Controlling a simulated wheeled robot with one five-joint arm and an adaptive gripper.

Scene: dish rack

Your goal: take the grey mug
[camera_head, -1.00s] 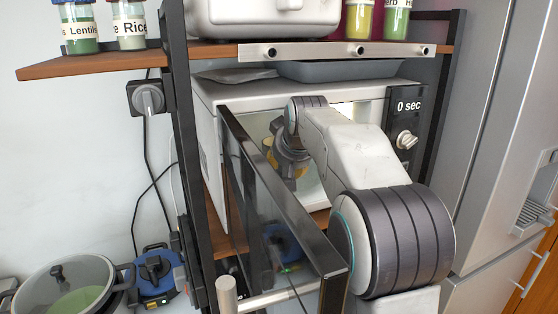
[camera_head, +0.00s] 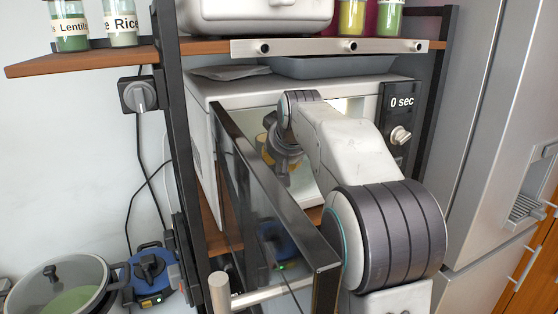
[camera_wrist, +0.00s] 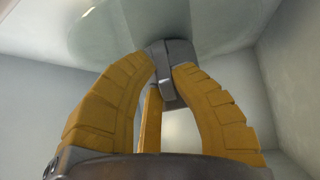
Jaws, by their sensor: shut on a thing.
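My gripper (camera_wrist: 170,62) is inside the open microwave (camera_head: 200,150), its yellow fingers closed together at the tips. In the wrist view a dark grey piece (camera_wrist: 178,52) sits between the fingertips, and I take it for part of the grey mug. The mug's full shape is not visible there. In the head view my gripper (camera_head: 270,150) shows just past the microwave door's edge, partly behind my own arm. The mug cannot be made out in the head view.
The glass microwave door (camera_head: 265,200) stands open towards me, close to the left of my arm. The round glass plate (camera_wrist: 110,25) and pale walls surround my gripper. A fridge (camera_head: 495,140) stands at the right. A shelf (camera_head: 100,58) with jars is above.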

